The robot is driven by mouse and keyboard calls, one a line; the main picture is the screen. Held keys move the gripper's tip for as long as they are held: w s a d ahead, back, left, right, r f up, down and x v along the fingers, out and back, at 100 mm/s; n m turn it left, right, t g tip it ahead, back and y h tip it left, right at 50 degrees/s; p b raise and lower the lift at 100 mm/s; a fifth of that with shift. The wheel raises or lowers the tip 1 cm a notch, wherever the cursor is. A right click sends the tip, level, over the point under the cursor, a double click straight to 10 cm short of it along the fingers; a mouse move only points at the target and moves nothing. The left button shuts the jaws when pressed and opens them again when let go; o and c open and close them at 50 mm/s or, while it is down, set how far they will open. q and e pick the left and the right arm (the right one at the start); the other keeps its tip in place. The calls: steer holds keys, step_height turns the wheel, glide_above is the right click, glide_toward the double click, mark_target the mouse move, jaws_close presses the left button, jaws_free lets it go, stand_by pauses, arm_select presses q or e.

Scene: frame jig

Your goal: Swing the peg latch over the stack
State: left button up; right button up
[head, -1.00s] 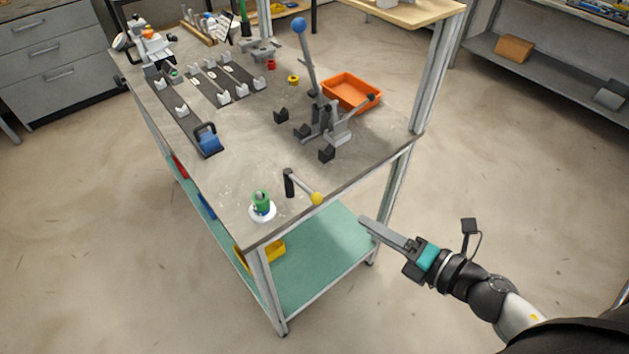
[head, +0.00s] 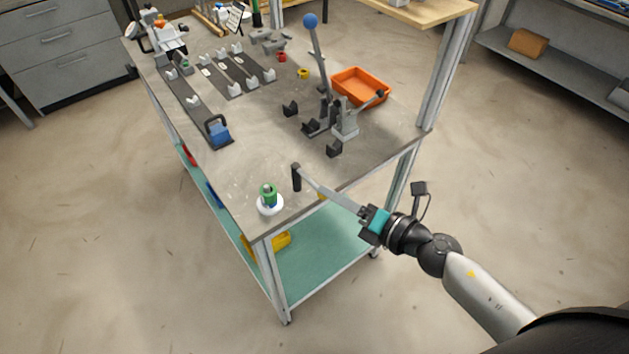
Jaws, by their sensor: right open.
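The peg latch is a black upright post (head: 296,178) with a thin arm ending in a yellow knob (head: 322,197), near the front corner of the bench. Its arm points right, away from the stack. The stack (head: 268,198) of green and white pieces stands upright left of the post. My left gripper is not in view.
A black and grey toggle clamp with a blue-knobbed lever (head: 310,21) stands behind the latch. An orange bin (head: 361,88) sits beyond it. A blue block (head: 218,132) in a dark handle lies at the left edge. The bench top (head: 235,175) around the stack is clear.

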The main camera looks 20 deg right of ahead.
mark_target(314, 183)
steer(key=shift+x, duration=3.05)
steer(key=shift+s, duration=0.1)
jaws_close()
